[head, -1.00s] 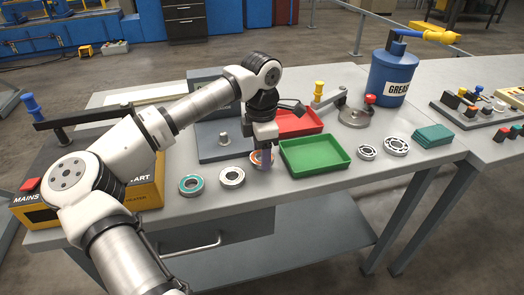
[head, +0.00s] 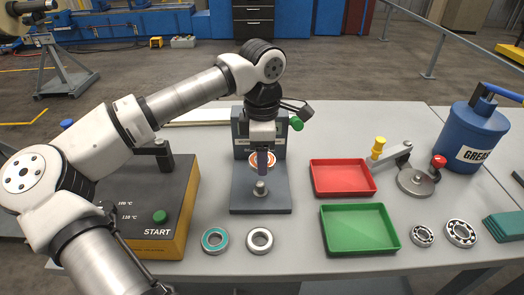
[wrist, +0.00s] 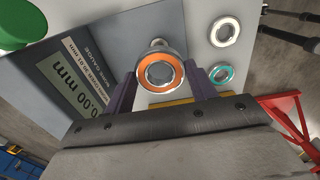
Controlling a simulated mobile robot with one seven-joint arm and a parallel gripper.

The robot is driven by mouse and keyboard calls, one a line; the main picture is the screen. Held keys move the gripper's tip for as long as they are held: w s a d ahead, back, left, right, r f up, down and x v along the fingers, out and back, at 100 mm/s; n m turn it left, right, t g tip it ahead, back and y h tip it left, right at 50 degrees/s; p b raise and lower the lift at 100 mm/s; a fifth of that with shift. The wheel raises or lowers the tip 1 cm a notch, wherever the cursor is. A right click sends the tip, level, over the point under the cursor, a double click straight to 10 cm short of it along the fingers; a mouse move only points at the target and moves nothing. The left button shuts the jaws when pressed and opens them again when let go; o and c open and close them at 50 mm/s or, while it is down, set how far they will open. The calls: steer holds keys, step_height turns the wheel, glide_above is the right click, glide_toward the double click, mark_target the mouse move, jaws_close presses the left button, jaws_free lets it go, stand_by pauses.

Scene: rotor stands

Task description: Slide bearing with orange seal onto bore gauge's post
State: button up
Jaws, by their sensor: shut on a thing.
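The bearing with the orange seal (wrist: 144,74) is held between the two purple fingers of my gripper (wrist: 160,88) in the wrist view. In the head view the bearing (head: 253,161) is partly hidden by my gripper (head: 263,170), above the bore gauge. The bore gauge (head: 279,203) has a grey base, an upright display panel and a short metal post (head: 260,189). The bearing is raised, and the post shows just below the fingers. In the wrist view the post (wrist: 158,44) shows just past the bearing's upper edge. The gauge display (wrist: 75,90) reads 0.00 mm.
A teal-sealed bearing (head: 215,231) and a white-sealed bearing (head: 259,230) lie in front of the gauge. A red tray (head: 342,192) and green tray (head: 398,245) are to its right. A heater box (head: 177,215) stands left, and a grease can (head: 473,130) right.

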steer(key=shift+w+a+r, duration=0.15)
steer(key=shift+a+r, duration=0.05)
steer(key=shift+r, duration=0.05)
steer(key=shift+f, duration=0.1)
steer(key=b, duration=0.3)
glide_above(260, 183)
steer(key=shift+f, duration=2.45)
steer(key=shift+f+b, duration=0.65)
steer(key=shift+b, duration=0.05)
steer(key=shift+f+b, duration=0.4)
steer(key=shift+f, duration=0.25)
steer(key=shift+f+b, duration=1)
steer(key=shift+b, duration=0.15)
